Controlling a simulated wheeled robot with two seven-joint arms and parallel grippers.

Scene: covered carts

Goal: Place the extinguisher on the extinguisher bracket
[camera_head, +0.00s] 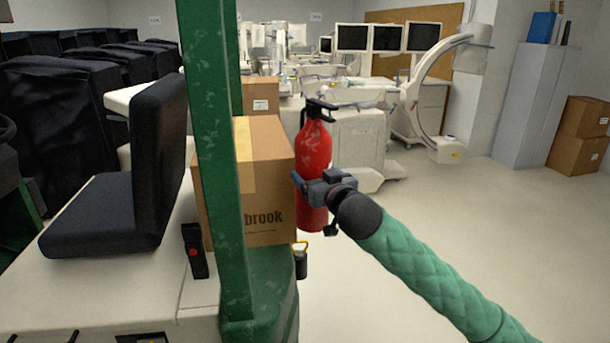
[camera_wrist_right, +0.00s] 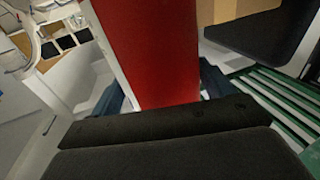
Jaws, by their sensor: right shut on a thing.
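The red fire extinguisher (camera_head: 314,150) with a black top handle hangs upright in the middle of the head view, right of a cardboard box. My right gripper (camera_head: 312,187) is shut around its lower body. In the right wrist view the red body (camera_wrist_right: 150,50) fills the middle, between my dark fingers. A small black part with a yellow loop (camera_head: 301,262) sits low beside the green post; I cannot tell whether it belongs to the extinguisher bracket. No bracket is clearly recognisable, and the post may hide it. My left gripper is not in view.
A green post (camera_head: 215,150) rises from a cart with a black seat (camera_head: 120,205). The cardboard box (camera_head: 268,170) stands on the cart behind the post. Medical machines (camera_head: 345,145) and covered carts (camera_head: 60,110) stand behind. The floor (camera_head: 500,230) at right is clear.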

